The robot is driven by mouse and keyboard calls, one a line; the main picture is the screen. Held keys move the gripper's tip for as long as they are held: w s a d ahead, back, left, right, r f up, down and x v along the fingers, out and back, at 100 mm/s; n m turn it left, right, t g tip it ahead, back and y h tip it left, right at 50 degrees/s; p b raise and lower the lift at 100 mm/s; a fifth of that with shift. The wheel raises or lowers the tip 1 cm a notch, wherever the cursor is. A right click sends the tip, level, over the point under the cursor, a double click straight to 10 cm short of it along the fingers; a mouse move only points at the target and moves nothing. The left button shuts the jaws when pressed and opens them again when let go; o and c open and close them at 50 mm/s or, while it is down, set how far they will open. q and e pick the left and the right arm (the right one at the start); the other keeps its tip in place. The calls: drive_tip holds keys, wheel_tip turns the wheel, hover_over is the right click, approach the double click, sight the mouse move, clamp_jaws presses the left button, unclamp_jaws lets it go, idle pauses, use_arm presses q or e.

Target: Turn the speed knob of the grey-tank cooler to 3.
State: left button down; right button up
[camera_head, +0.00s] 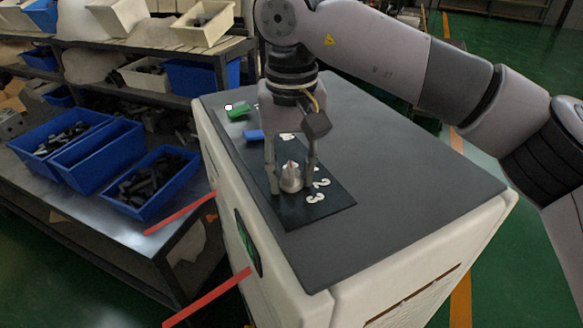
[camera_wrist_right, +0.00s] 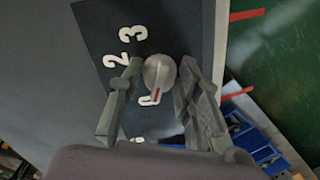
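The cooler is a white box (camera_head: 409,260) with a grey top (camera_head: 400,150). A dark panel (camera_head: 328,213) lies on the top. A pale round knob (camera_head: 291,179) with a red pointer mark stands on it; the knob also shows in the wrist view (camera_wrist_right: 159,71). White digits 2 (camera_wrist_right: 117,61) and 3 (camera_wrist_right: 133,33) are beside it. The red mark points towards another digit (camera_wrist_right: 146,101), partly hidden and hard to read, away from 3. My right gripper (camera_head: 291,179) points down with one finger either side of the knob, open, with small gaps. My left gripper is not in view.
A green block (camera_head: 238,111) and a blue block (camera_head: 253,135) sit on the far part of the panel. Blue bins (camera_head: 150,183) of dark parts stand on a table at left. Red strips (camera_head: 206,297) show beside the cooler. The right part of the top is clear.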

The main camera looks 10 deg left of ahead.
sight(291, 170)
drive_tip(key=o, duration=0.4)
drive_tip(key=shift+c, duration=0.2)
wheel_tip(291, 170, up, 12)
idle(0.4)
